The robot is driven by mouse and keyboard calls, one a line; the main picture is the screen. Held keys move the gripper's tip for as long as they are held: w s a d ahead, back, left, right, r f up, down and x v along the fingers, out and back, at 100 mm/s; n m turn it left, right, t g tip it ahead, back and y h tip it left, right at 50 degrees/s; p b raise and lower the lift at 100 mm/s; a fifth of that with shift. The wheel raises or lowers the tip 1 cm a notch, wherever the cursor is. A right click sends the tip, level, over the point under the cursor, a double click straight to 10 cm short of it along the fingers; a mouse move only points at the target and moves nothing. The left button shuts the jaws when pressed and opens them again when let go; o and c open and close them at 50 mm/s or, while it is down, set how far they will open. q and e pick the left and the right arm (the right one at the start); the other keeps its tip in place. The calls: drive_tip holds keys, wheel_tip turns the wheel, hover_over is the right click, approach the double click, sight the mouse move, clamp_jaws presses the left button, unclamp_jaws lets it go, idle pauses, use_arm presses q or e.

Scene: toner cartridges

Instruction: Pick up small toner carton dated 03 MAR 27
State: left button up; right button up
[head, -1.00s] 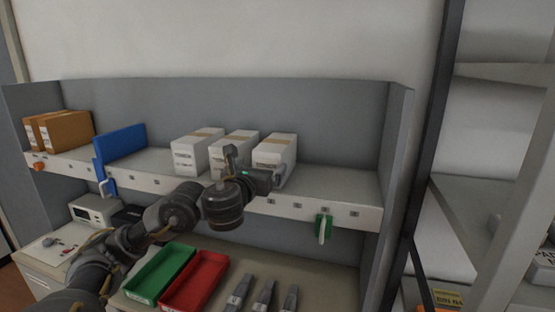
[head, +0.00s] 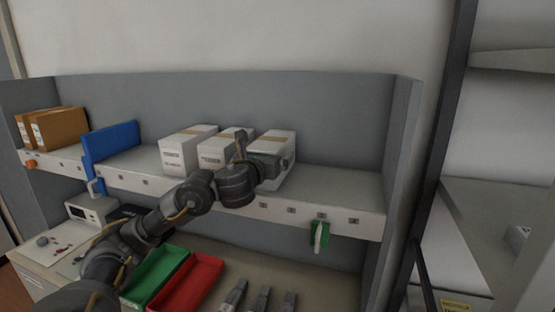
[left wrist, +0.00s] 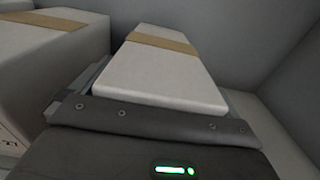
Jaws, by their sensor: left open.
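Three white cartons with tan tape stand in a row on the shelf: a left one (head: 182,150), a middle one (head: 212,152) partly behind my arm, and a right one (head: 275,142). Their printed labels are too small to read a date. My left gripper (head: 289,168) is at the right carton's front, covering much of its front face. In the left wrist view the gripper (left wrist: 162,95) is open, with the right carton (left wrist: 160,75) between its fingers; I cannot tell whether they touch it. A neighbouring carton (left wrist: 45,50) is close on the left. My right gripper is not in view.
The shelf (head: 345,192) is bare to the right, up to a grey side panel (head: 401,150). A blue divider (head: 112,141) and brown boxes (head: 60,128) are at the left. Green (head: 158,278) and red (head: 192,283) trays lie below.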

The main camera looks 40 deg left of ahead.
use_arm(q)
drive_tip(key=shift+s+r, duration=0.15)
drive_tip(key=shift+s, duration=0.2)
drive_tip(key=shift+s+r, duration=0.25)
drive_tip(key=shift+s, duration=0.25)
drive_tip(key=c, duration=0.7)
drive_tip(key=shift+w+f, duration=0.1)
drive_tip(key=shift+w, duration=0.05)
drive_tip(key=c, duration=0.8)
drive_tip(key=shift+c, duration=0.5)
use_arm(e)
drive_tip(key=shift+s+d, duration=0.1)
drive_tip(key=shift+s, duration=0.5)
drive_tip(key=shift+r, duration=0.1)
